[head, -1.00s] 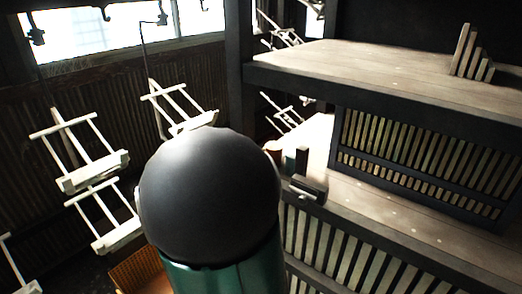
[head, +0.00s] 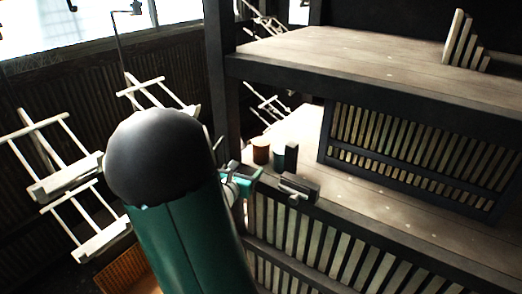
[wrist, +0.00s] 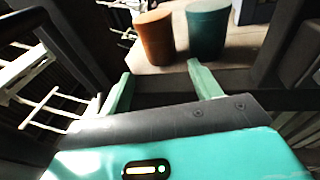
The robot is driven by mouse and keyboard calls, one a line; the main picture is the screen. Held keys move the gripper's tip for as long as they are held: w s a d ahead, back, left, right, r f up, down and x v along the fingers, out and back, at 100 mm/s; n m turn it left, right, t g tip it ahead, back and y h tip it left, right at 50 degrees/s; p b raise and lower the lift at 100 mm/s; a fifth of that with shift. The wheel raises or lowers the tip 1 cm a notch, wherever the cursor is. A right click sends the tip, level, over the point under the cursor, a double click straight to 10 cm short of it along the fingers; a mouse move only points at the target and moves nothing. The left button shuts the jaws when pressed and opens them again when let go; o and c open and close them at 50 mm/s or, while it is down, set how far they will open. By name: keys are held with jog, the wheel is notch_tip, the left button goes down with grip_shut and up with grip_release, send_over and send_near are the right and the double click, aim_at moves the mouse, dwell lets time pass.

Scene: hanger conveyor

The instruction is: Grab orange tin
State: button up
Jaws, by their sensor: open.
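The orange tin (head: 261,150) stands upright near the left end of the lower wooden shelf in the head view. It also shows in the wrist view (wrist: 154,37), beyond my gripper and left of a teal tin (wrist: 208,28). My gripper (wrist: 160,75) is open and empty, its two green fingers apart, with the orange tin ahead of the gap between them and not touched. In the head view my gripper (head: 245,178) is small and partly hidden by my arm, just in front of the shelf edge, below and left of the tins.
A dark upright block (head: 291,157) stands right of the tins. A dark fixture (head: 298,187) sits on the shelf's front edge. White hangers (head: 160,90) hang at left.

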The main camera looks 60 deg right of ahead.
aim_at(258, 156)
jog(key=d, duration=0.4)
jog(key=shift+d+f, duration=0.35)
jog(key=d, duration=0.5)
jog(key=shift+w+d, duration=0.15)
jog(key=shift+w, duration=0.05)
jog(key=shift+c, duration=0.2)
jog(key=c, duration=0.7)
jog(key=shift+c, duration=0.3)
jog(key=shift+r, duration=0.1)
